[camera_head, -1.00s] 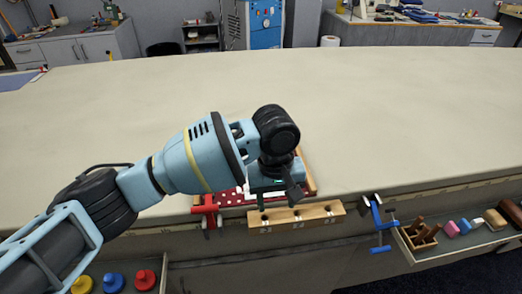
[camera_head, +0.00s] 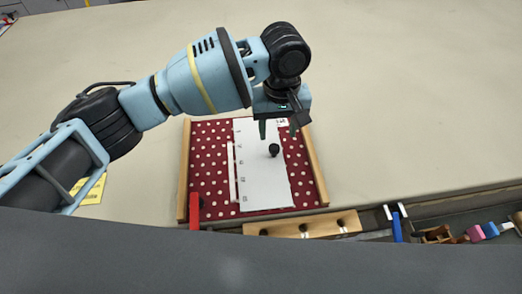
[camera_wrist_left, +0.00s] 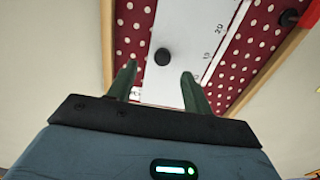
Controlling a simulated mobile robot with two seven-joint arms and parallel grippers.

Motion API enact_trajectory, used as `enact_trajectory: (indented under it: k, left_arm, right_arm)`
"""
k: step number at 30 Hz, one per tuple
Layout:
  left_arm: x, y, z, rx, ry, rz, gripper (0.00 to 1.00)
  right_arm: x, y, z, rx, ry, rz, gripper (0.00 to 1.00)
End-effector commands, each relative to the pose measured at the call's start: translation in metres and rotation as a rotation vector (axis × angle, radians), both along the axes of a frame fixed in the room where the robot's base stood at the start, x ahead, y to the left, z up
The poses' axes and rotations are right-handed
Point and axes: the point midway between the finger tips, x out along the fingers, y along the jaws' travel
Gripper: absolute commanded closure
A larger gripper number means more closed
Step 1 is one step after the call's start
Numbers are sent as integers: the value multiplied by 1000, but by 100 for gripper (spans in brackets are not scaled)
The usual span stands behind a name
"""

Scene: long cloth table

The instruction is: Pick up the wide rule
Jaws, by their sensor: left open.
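The wide rule (camera_head: 255,185) is a broad white plate with a black round knob (camera_head: 274,150). It lies on a red dotted cloth in a wooden-sided tray (camera_head: 313,165). My left gripper (camera_head: 278,130) is open and empty above the far part of the rule, its fingers pointing down. In the left wrist view the knob (camera_wrist_left: 163,57) appears beyond and between the green fingertips (camera_wrist_left: 158,75), apart from them. The arm's gripper body hides part of the tray's far edge. My right gripper is not in view.
A narrow white strip (camera_head: 232,172) lies left of the wide rule. A red clamp (camera_head: 195,212) is at the tray's near left corner, and a wooden block with holes (camera_head: 300,225) is along the near edge. A blue clamp (camera_head: 397,225) stands right. The tabletop beyond is clear.

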Motion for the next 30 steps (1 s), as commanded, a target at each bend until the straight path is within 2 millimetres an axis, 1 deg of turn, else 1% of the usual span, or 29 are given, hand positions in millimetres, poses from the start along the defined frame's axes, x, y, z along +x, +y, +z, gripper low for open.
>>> enact_trajectory:
  k: [6, 11, 13, 19, 22, 25, 30]
  left_arm:
    - [0, 1, -23, 1, 4, 1, 50]
    - [0, 1, -25, 1, 1, 1, 50]
    - [0, 2, -30, 3, 2, 1, 50]
    - [1, 6, -58, 3, 4, 1, 50]
    - [0, 6, -70, 2, 4, 0, 50]
    - [0, 6, -76, 2, 1, 1, 50]
    - [1, 6, -76, 2, 0, 1, 50]
  right_arm:
    - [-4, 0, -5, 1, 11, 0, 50]
    - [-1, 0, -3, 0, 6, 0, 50]
    - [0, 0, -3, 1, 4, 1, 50]
    - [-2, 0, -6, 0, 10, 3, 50]
    - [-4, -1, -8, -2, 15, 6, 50]
    - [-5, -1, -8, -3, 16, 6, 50]
    - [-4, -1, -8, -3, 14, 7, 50]
